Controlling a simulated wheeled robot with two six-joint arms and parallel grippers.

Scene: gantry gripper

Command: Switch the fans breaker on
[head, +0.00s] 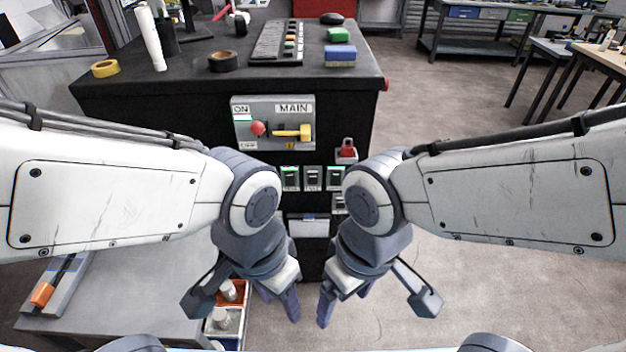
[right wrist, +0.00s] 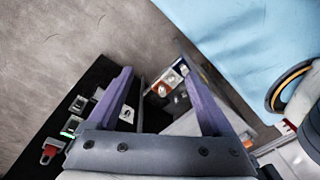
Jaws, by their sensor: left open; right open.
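A row of three small breakers, left (head: 290,179), middle (head: 312,179) and right (head: 335,178), sits on the black cabinet front. Green shows on the left and right ones. Their labels are too small to read, so I cannot tell which is fans. Another breaker (head: 339,203) below is partly hidden by my right arm. Some breakers (right wrist: 78,104) also show in the right wrist view. My left gripper (head: 278,300) and right gripper (head: 338,302) hang low in front of the cabinet, apart from the breakers. In the right wrist view the right gripper (right wrist: 160,95) is open and empty.
Above the breakers is a MAIN panel (head: 273,109) with a yellow handle (head: 293,131) and red knob (head: 258,129). A red switch or lock (head: 347,149) sits beside it. A low grey table (head: 140,290) and bins (head: 236,291) stand at left. Floor at right is clear.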

